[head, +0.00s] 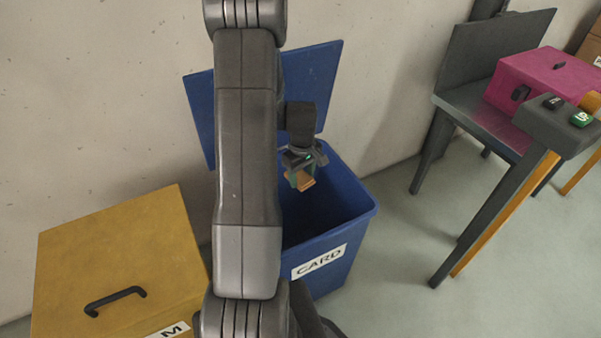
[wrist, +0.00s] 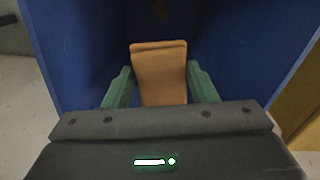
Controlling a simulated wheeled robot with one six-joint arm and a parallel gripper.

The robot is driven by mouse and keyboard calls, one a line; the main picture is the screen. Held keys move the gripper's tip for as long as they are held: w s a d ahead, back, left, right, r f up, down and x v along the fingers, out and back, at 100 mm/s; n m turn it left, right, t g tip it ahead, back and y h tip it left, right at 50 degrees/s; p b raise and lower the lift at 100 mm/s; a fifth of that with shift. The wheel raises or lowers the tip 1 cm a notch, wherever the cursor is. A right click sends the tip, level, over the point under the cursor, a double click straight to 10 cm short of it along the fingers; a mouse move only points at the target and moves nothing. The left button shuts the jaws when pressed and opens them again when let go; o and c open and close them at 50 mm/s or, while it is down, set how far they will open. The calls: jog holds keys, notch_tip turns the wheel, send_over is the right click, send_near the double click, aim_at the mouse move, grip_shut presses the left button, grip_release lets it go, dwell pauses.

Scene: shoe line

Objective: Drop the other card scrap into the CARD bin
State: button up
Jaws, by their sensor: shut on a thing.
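My gripper (head: 300,178) is shut on a small orange-brown card scrap (head: 305,182). It is over the open top of the blue CARD bin (head: 363,222), whose lid (head: 318,80) stands raised at the back. In the wrist view the card scrap (wrist: 160,80) sits between the two green fingers of my gripper (wrist: 160,88), with the bin's blue walls (wrist: 70,50) on both sides. My arm hides the bin's left part in the head view.
A closed yellow bin (head: 120,250) with a black handle stands at the left, close to the blue bin. A dark table (head: 480,115) with a magenta box (head: 545,80) stands at the right. The floor between is clear. A wall is behind.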

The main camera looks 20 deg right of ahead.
jog(key=shift+f+b, duration=1.3)
jog(key=shift+f, duration=1.05)
jog(key=o, duration=1)
jog(key=shift+o, duration=0.2)
notch_tip(320, 180, up, 14)
jog(key=p, duration=0.2)
send_over(302, 180)
jog(key=w, duration=0.1)
jog(key=shift+d, duration=0.15)
jog(key=shift+f, duration=0.1)
